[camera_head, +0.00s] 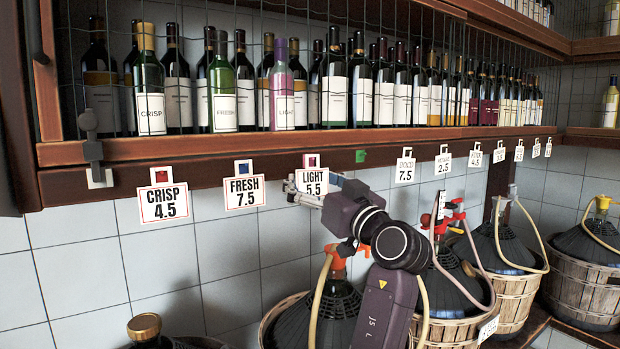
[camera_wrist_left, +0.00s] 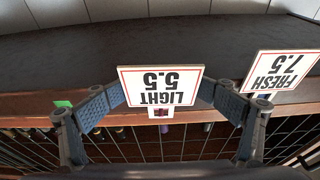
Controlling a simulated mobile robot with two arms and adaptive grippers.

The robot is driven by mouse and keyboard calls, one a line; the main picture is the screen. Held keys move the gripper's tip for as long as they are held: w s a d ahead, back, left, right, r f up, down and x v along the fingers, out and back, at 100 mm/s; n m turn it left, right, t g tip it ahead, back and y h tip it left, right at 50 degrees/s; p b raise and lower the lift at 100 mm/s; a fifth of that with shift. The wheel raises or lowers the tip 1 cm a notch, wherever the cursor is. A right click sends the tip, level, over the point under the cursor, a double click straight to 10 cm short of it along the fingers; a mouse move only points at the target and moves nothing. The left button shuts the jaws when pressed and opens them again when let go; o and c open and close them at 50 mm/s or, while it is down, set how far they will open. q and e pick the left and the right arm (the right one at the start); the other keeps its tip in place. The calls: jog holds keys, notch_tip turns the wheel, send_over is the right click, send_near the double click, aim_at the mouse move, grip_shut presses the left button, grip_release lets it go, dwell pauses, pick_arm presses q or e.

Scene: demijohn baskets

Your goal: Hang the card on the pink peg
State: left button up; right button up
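My left gripper (camera_head: 305,190) is at the card. In the left wrist view its fingers are spread, one at each side edge of the card; any light contact is hard to tell. My right gripper is not in view.
CRISP (camera_head: 163,203) and FRESH (camera_head: 244,192) cards hang to the left. A bare green peg (camera_head: 360,156) is just right of the pink one. Wine bottles stand behind wire above. Demijohns in baskets (camera_head: 500,270) stand below. Clear tiled wall (camera_head: 80,265) lies at lower left.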

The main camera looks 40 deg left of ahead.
pick_arm(q)
jog(key=shift+r, duration=0.1)
dwell(0.3)
jog(key=shift+s+d, duration=0.15)
jog(key=shift+d, duration=0.25)
jog(key=shift+b+v, duration=1.15)
jog(key=shift+v, duration=0.8)
jog(key=shift+r+b+v, duration=0.2)
jog(key=shift+b+v, duration=0.15)
jog(key=shift+v, duration=0.45)
jog(key=shift+r+b+v, duration=0.15)
jog(key=shift+b+v, duration=0.15)
jog(key=shift+v, duration=0.45)
jog(key=shift+d+f, duration=0.1)
jog(key=shift+f, duration=0.15)
